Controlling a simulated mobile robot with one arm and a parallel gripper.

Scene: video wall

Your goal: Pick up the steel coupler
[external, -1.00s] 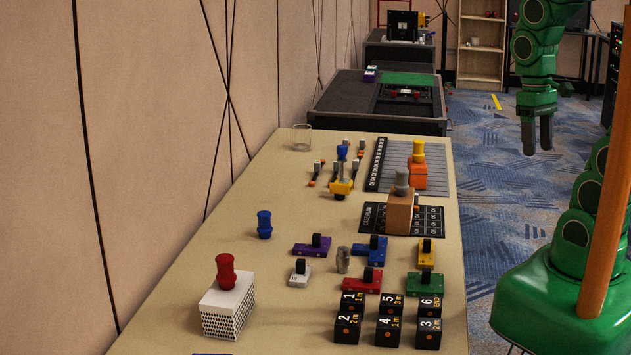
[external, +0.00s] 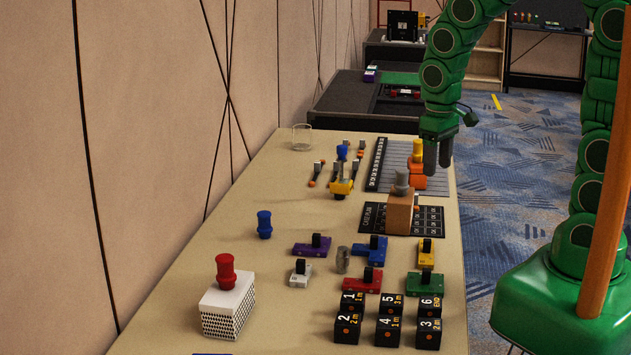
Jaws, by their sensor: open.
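A grey, steel-looking coupler (external: 401,182) stands upright on a brown block (external: 400,212) near the right edge of the table. A second small grey metallic cylinder (external: 342,260) stands on the table nearer the camera; I cannot tell for sure which of the two is the steel coupler. My gripper (external: 438,156) is open and empty, pointing down. In the picture it is above and right of the coupler on the brown block, and its fingers partly overlap the orange block (external: 416,180) behind. It touches neither grey piece.
A yellow-topped piece stands on the orange block. A red coupler (external: 225,271) stands on a white box (external: 227,308), and a blue coupler (external: 264,225) on the table. Small coloured blocks and black numbered cubes (external: 389,320) fill the front right. The table's left side is mostly clear.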

